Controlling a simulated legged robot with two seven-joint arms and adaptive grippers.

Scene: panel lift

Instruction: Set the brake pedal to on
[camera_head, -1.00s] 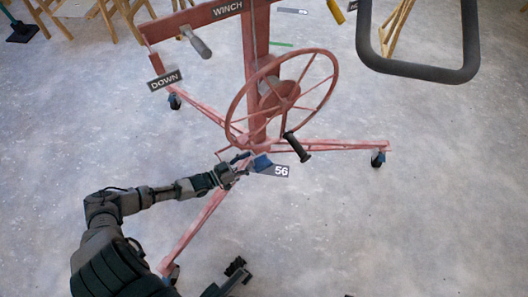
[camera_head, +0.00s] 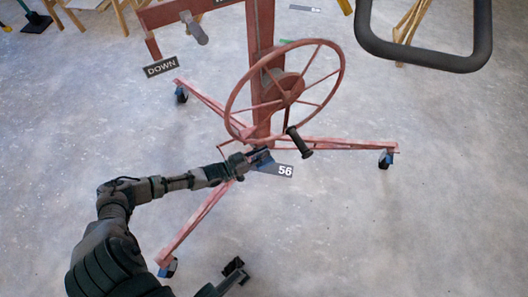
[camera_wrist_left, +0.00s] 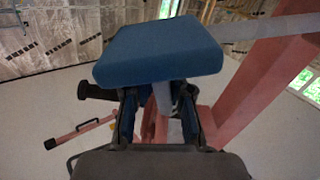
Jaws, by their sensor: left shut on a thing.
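The brake pedal (camera_head: 263,163) is a small blue block low on the red stand, behind the tag marked 56. In the left wrist view the blue pedal pad (camera_wrist_left: 160,50) fills the upper middle, with a grey stem (camera_wrist_left: 162,97) below it. My left gripper (camera_head: 254,158) is at the pedal, and in the wrist view its two fingers (camera_wrist_left: 160,112) stand on either side of the stem just under the pad. It is shut on the pedal. My right gripper (camera_head: 236,271) is low at the bottom, away from the pedal; its jaw state is unclear.
The red stand (camera_head: 263,60) carries a spoked handwheel (camera_head: 287,86) with a black handle (camera_head: 299,143) just above the pedal. A DOWN sign (camera_head: 161,67) hangs at upper left. A dark bar frame (camera_head: 420,58) hangs at upper right.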

